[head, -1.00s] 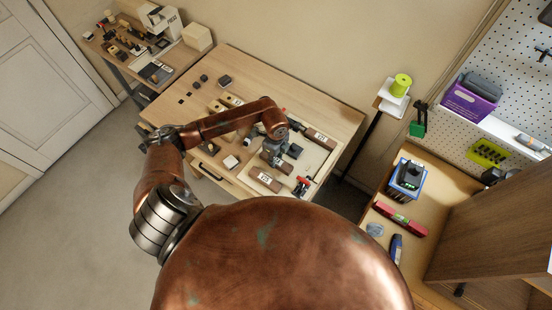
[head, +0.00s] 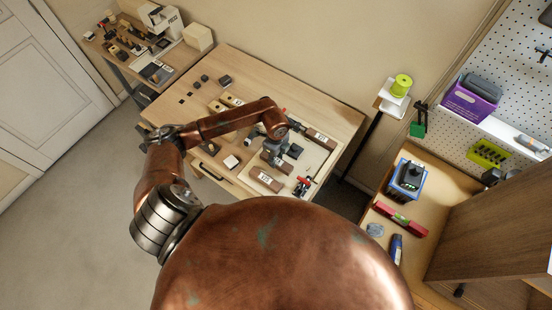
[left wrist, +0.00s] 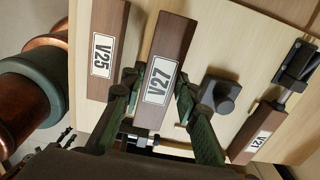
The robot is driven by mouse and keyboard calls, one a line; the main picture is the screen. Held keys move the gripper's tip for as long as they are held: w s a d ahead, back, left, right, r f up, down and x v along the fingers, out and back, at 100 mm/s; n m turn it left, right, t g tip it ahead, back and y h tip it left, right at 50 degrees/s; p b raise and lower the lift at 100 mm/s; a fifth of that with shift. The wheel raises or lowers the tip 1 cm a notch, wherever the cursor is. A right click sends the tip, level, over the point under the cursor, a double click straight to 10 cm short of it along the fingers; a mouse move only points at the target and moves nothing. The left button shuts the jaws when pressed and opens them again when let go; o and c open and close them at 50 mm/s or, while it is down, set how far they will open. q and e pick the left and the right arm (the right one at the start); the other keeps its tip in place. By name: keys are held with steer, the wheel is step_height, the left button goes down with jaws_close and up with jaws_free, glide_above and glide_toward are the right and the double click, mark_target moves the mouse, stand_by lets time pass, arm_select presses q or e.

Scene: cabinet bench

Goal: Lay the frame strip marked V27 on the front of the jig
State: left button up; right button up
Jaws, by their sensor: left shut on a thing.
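The brown frame strip marked V27 (left wrist: 163,70) lies between the green fingers of my left gripper (left wrist: 155,98) in the left wrist view. The fingers are shut on it, one at each long side, and its label faces up. In the head view the strip (head: 271,163) shows partly under the left gripper (head: 274,153), over the pale wooden jig board (head: 318,157). I cannot tell whether it touches the board. Strip V25 (left wrist: 104,50) lies beside it, apart, nearer the board's front edge; it also shows in the head view (head: 259,175).
Strip V21 (left wrist: 257,134) lies on the other side, by a clamp (left wrist: 297,66). A dark knobbed block (left wrist: 220,93) sits close to the right finger. A red-handled clamp (head: 302,186) stands at the board's front right. Small dark blocks (head: 204,78) lie on the bench's back left.

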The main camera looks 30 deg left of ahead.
arm_select(q)
steer(key=shift+f+b, duration=0.95)
steer(key=shift+f, duration=0.95)
stand_by(1.7)
steer(key=o, duration=1.3)
steer(key=shift+o, duration=0.8)
steer(key=shift+r, duration=0.1)
steer(key=shift+r+p, duration=2.8)
steer(key=shift+r, duration=0.7)
steer(key=shift+f, duration=0.1)
